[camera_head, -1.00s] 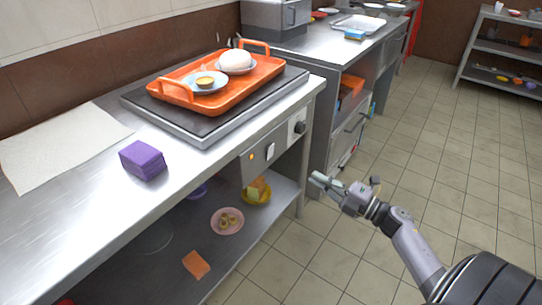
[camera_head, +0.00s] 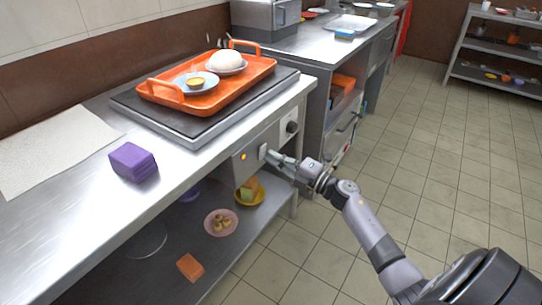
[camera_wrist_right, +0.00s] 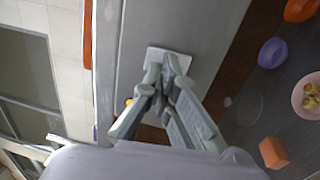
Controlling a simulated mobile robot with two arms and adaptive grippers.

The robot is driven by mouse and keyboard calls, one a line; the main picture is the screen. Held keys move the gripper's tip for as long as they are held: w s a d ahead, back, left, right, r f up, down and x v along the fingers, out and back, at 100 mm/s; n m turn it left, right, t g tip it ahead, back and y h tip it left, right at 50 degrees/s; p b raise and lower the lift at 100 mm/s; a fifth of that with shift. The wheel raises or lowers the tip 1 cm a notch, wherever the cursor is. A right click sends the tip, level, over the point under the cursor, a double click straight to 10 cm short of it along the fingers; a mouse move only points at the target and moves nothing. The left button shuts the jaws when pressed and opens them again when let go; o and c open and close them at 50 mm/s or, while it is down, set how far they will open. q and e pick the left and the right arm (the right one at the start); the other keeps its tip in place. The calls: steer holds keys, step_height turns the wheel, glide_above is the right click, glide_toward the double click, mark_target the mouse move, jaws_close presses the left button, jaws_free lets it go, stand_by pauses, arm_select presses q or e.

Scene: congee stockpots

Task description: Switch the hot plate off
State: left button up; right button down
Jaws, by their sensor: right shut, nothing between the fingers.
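The hot plate (camera_head: 195,128) is a dark slab in the steel counter with an orange tray on top. Its front panel carries an orange indicator light (camera_head: 243,157) that looks lit, a pale switch (camera_head: 262,151) and a dark round knob (camera_head: 292,127). My right gripper (camera_head: 270,156) is shut and empty, with its fingertips at the switch. In the right wrist view the fingertips (camera_wrist_right: 168,64) overlap the pale switch plate (camera_wrist_right: 180,56); I cannot tell whether they touch it. The light (camera_wrist_right: 128,102) shows beside the fingers. My left gripper is not in view.
The orange tray (camera_head: 215,101) holds a plate with a white bun and a saucer with a small yellow item. A purple block (camera_head: 133,162) lies on the counter. The lower shelf holds a pink plate (camera_head: 221,222) and an orange block (camera_head: 189,267). The floor at right is clear.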

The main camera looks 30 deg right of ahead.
steer(key=shift+w+a, duration=0.25)
steer(key=shift+w, duration=0.4)
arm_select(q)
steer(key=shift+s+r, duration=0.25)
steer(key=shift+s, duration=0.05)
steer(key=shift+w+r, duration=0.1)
arm_select(e)
steer(key=shift+w+r, duration=0.1)
steer(key=shift+w+a+r, duration=0.1)
steer(key=shift+w+r, duration=0.05)
steer(key=shift+r+p, duration=0.1)
steer(key=shift+p, duration=0.25)
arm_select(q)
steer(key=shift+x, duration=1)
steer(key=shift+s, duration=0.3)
